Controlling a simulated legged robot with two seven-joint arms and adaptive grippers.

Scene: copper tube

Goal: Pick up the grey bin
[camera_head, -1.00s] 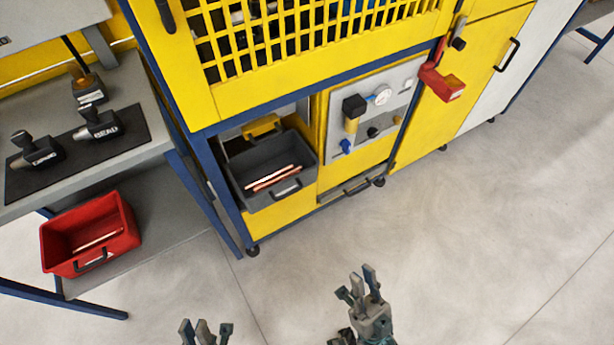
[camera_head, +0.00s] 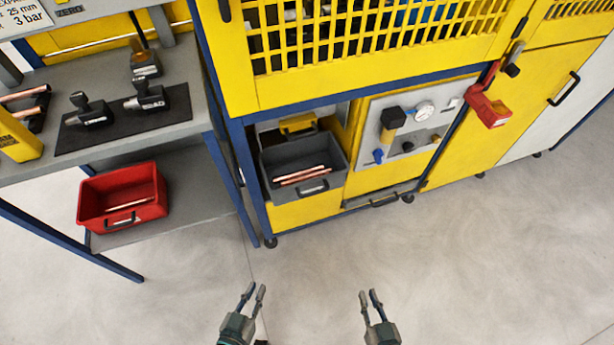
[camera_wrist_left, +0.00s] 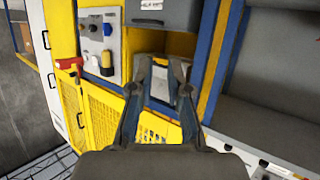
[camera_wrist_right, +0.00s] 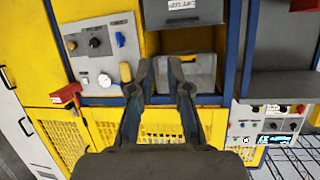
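The grey bin (camera_head: 305,182) sits in the open bay of the yellow machine in the head view. It has a black front handle and holds copper-coloured tubes. A dark grey face with a label shows at the top of the left wrist view (camera_wrist_left: 163,12) and the right wrist view (camera_wrist_right: 186,12); it appears to be the bin's front. My left gripper (camera_head: 252,290) and right gripper (camera_head: 370,294) are open and empty. Both are nearer to me than the bin and apart from it, with bare floor between in the head view.
A red bin (camera_head: 122,200) stands on the lower shelf of the workbench at left. The blue frame post (camera_head: 250,180) borders the bay's left side. A gauge panel (camera_head: 410,125) is to its right. A yellow object (camera_head: 297,125) is behind the grey bin. The floor (camera_head: 480,250) is clear.

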